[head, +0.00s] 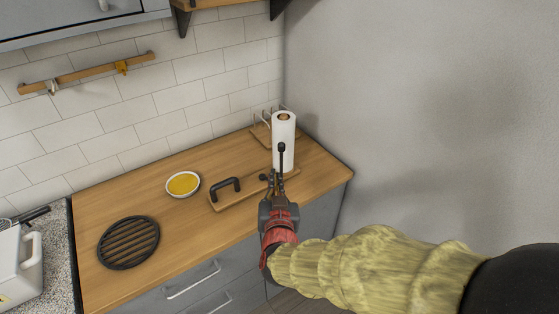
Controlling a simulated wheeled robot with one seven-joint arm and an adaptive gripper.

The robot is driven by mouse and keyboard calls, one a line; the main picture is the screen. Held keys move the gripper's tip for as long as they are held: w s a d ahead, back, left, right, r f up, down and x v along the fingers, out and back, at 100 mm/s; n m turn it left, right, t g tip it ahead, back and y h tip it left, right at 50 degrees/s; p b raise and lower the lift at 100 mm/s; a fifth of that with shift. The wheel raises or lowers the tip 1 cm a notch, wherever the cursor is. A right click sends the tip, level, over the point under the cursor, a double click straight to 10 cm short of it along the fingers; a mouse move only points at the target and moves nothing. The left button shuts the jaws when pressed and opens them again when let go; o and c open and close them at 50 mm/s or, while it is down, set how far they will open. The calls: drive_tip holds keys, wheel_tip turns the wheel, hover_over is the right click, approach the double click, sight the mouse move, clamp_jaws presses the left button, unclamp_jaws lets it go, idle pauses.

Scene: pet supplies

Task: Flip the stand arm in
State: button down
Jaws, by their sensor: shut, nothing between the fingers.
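A white paper roll (289,155) stands upright on the counter near the right wall. A thin black rod with a ball tip (281,148) shows in front of the roll; it looks like the stand arm, but I cannot tell where its lower end joins. My gripper (276,177) is shut and empty, just in front of the roll at the rod's lower end. I cannot tell whether it touches the rod. My gripper hides the base of the roll and part of the wooden board behind it.
A wooden board (238,198) with a black handle (225,187) lies left of my gripper. A wire rack (261,127) stands behind the roll. A yellow-filled bowl (183,185) and round black trivet (129,242) sit further left. The grey wall (420,110) is right.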

drive_tip(key=f, duration=0.2)
drive_tip(key=t+h+b, duration=0.2)
drive_tip(key=b, duration=0.2)
approach(280, 150)
drive_tip(key=w, duration=0.7)
drive_tip(key=shift+d, duration=0.15)
drive_tip(key=shift+d, duration=0.1)
